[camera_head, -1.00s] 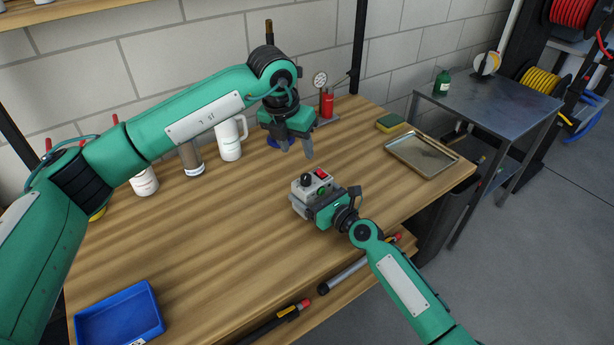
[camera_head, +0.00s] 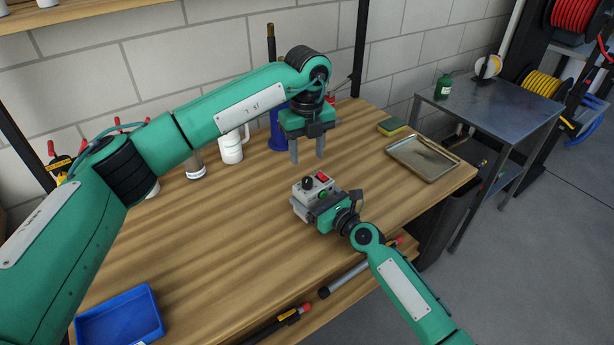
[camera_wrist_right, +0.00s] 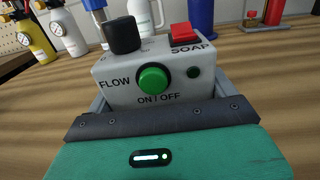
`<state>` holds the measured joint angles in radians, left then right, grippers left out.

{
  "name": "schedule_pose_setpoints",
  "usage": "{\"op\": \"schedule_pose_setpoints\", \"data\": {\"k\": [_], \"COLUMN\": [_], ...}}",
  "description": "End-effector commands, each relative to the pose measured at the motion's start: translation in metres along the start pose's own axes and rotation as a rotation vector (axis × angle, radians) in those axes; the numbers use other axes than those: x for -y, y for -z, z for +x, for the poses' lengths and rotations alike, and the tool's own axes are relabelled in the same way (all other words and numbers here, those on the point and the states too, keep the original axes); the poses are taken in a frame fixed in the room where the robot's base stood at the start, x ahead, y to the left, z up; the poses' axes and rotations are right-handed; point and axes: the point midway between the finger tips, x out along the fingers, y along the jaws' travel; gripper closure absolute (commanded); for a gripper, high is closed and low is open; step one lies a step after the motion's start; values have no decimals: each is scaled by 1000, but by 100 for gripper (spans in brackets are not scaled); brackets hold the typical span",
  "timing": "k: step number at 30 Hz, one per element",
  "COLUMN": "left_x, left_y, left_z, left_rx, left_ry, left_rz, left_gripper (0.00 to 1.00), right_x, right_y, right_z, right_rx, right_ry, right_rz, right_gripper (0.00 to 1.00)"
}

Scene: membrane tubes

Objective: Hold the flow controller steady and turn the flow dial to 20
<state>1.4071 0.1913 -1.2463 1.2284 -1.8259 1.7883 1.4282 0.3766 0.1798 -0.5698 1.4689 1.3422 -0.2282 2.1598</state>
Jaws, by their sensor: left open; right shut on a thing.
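The flow controller (camera_head: 304,197) is a small grey box on the wooden table, with a black flow dial (camera_head: 308,183) and a red switch on top. In the right wrist view the controller (camera_wrist_right: 114,76) shows a green button marked ON/OFF, the words FLOW and SOAP, and the black dial (camera_wrist_right: 123,35) at upper left. The dial's setting cannot be read. My right gripper (camera_head: 318,207) is shut on the controller from its near right side. My left gripper (camera_head: 308,158) is open and empty, fingers pointing down, above and slightly behind the dial, apart from it.
A metal tray (camera_head: 423,158) and a sponge (camera_head: 391,126) lie at the right of the table. A blue bin (camera_head: 119,316) sits at front left. The table's middle is clear.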

Motion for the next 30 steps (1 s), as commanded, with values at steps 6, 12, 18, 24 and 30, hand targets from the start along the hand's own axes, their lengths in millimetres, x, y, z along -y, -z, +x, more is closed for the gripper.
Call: {"op": "schedule_pose_setpoints", "data": {"k": [6,12,18,24,30], "left_x": [0,0,0,0,0], "left_y": [1,1,0,0,0], "left_z": [46,73,82,83,82], "left_rx": [-3,-2,0,0,0], "left_ry": [-1,-1,1,1,1], "left_rz": [1,3,3,3,3], "left_gripper": [53,53,53,53,87], "right_x": [0,0,0,0,0], "right_y": [0,0,0,0,0], "right_z": [0,0,0,0,0], "right_rx": [-1,-1,-1,-1,-1], "right_ry": [0,0,0,0,0], "right_rz": [0,0,0,0,0], "right_gripper": [45,45,45,45,45]}}
